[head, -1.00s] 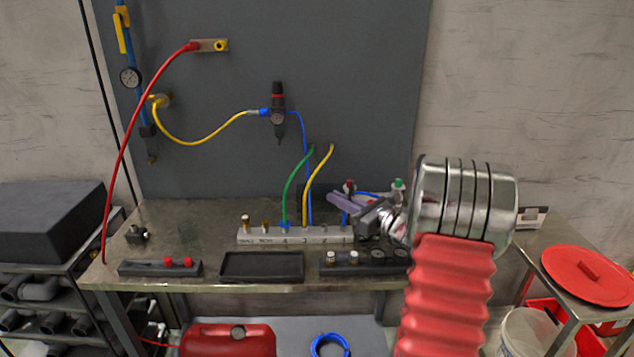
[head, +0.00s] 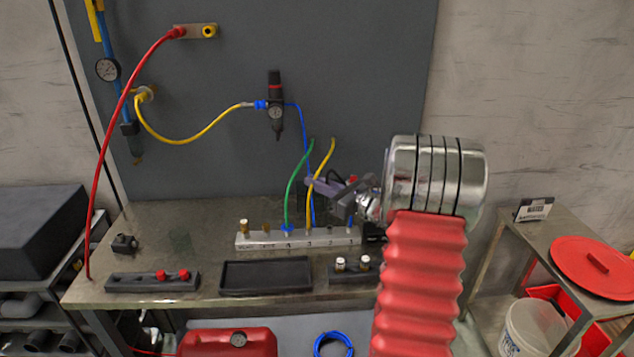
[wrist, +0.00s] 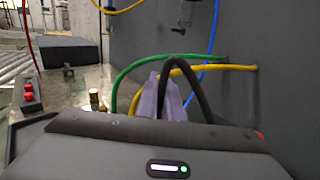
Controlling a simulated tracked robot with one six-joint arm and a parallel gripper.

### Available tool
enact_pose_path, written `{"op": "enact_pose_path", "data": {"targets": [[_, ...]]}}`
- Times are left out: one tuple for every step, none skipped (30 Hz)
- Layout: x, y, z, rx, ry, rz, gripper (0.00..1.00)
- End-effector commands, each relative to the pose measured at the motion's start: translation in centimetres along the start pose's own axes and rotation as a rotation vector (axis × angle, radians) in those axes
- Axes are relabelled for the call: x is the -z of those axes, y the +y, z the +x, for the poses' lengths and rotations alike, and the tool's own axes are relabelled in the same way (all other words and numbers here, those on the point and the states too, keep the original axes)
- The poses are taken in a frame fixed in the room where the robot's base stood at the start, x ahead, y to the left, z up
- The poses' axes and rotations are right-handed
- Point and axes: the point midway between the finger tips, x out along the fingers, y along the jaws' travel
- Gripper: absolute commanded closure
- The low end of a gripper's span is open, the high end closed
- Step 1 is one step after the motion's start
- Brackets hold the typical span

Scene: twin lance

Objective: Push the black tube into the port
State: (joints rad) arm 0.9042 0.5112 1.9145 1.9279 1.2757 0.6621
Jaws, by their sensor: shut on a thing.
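The black tube (wrist: 186,66) arches in a loop above my gripper in the wrist view. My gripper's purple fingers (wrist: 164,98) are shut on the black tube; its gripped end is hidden. In the head view my gripper (head: 316,187) hangs above the grey port block (head: 270,241), close to the yellow and blue tubes. The block stands on the bench with a row of numbered ports.
A brass fitting (head: 243,227) stands at the block's left end. A black tray (head: 264,290) and a red-knobbed black rack (head: 150,282) lie in front. A dark panel (head: 210,150) rises behind, with a regulator (head: 275,112). The bench left of the block is mostly clear.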

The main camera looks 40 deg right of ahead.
Motion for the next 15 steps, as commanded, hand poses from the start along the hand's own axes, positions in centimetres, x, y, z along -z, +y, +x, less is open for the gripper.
{"op": "enact_pose_path", "data": {"targets": [[0.0,-0.3,-0.3,0.007,0.000,0.000,1.00],[0.0,-0.4,-0.5,0.010,0.000,0.000,1.00],[0.0,-0.6,-0.6,0.013,0.000,0.000,1.00],[0.0,-0.7,-0.7,0.015,0.000,0.000,1.00],[0.0,-0.7,-0.8,0.016,0.000,0.000,1.00],[0.0,-0.7,-0.8,0.017,0.001,0.000,1.00],[0.0,-0.7,-0.9,0.017,0.002,0.000,1.00],[0.1,-0.7,-0.9,0.017,0.002,0.000,1.00],[0.2,-0.8,-0.9,0.017,0.002,0.001,1.00],[0.3,-0.8,-0.9,0.018,0.002,0.000,1.00],[0.4,-0.8,-0.9,0.018,0.002,0.000,1.00],[0.6,-0.8,-0.9,0.018,0.002,0.000,1.00],[0.8,-0.8,-0.9,0.018,0.002,0.001,1.00],[0.9,-0.8,-0.9,0.018,0.002,0.001,1.00],[1.2,-0.8,-0.9,0.017,0.002,0.002,1.00]]}}
